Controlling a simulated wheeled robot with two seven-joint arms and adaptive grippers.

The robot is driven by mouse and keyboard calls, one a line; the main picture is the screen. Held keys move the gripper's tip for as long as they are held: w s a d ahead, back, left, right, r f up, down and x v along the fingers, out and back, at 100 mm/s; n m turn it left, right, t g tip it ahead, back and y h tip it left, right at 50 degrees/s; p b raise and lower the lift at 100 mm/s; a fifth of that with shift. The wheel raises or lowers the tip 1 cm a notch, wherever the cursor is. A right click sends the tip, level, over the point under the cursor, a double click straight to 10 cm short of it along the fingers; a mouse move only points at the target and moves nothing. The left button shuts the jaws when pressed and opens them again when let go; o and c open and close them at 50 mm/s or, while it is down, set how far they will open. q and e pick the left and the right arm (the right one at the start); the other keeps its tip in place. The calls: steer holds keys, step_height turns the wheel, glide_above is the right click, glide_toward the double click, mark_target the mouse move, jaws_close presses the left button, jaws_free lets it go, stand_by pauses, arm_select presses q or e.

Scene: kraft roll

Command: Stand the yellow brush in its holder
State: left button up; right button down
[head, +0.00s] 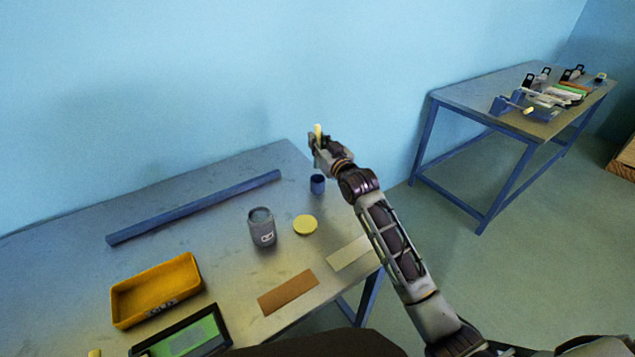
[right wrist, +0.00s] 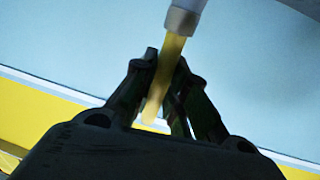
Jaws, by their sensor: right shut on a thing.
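The yellow brush (head: 318,131) is in my right gripper (head: 315,142), above the table's far right corner. In the right wrist view the brush's yellow handle (right wrist: 172,60) runs between the fingers of the right gripper (right wrist: 165,75), with a pale grey collar above. The brush looks nearly upright in the head view and slightly tilted in the wrist view. A small blue cup (head: 317,184), which looks like the holder, stands on the table below the gripper in the picture. The brush is apart from it. My left gripper is in neither view.
On the metal table (head: 215,245) are a grey jar (head: 262,228), a yellow disc (head: 305,225), a long blue bar (head: 195,208), an orange tray (head: 155,290), a brown strip (head: 288,292) and a green-screened black frame (head: 185,335). Another table (head: 470,95) stands at the right.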

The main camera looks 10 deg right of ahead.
step_height(320, 180, down, 4)
steer(key=shift+f, duration=0.25)
steer(key=shift+f+b, duration=0.35)
steer(key=shift+f, duration=0.4)
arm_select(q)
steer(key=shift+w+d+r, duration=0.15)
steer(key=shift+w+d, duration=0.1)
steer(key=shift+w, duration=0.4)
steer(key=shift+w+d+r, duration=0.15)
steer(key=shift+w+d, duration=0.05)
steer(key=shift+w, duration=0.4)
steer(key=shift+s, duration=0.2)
